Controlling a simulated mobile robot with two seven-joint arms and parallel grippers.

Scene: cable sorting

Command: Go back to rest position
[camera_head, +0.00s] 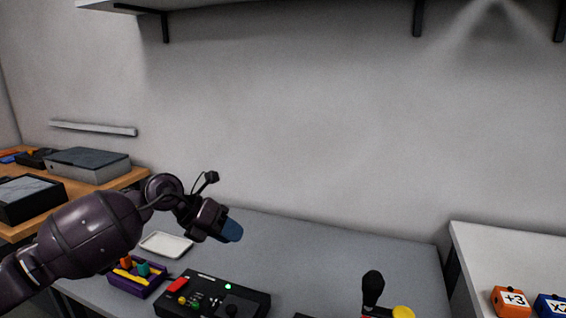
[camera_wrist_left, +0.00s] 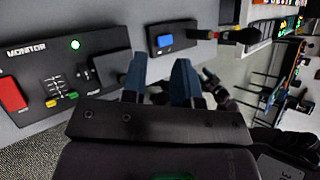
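My left gripper (camera_head: 228,232) hangs over the grey workbench (camera_head: 330,245) in the head view, above the black control panel and to the right of the white tray. In the left wrist view its two blue fingers (camera_wrist_left: 161,82) stand apart with nothing held between them. Behind them a dark jointed shape (camera_wrist_left: 225,95) shows, which looks like my right arm. Whether its gripper is open or shut is not clear. The head view does not show my right gripper.
The control panel (camera_head: 213,296) stands at the bench front, beside a purple box (camera_head: 137,283) with coloured pieces. The white tray (camera_head: 167,244) lies behind. A black-handled lever (camera_head: 372,288) is to the right. The bench middle is clear. A shelf (camera_head: 250,4) hangs above.

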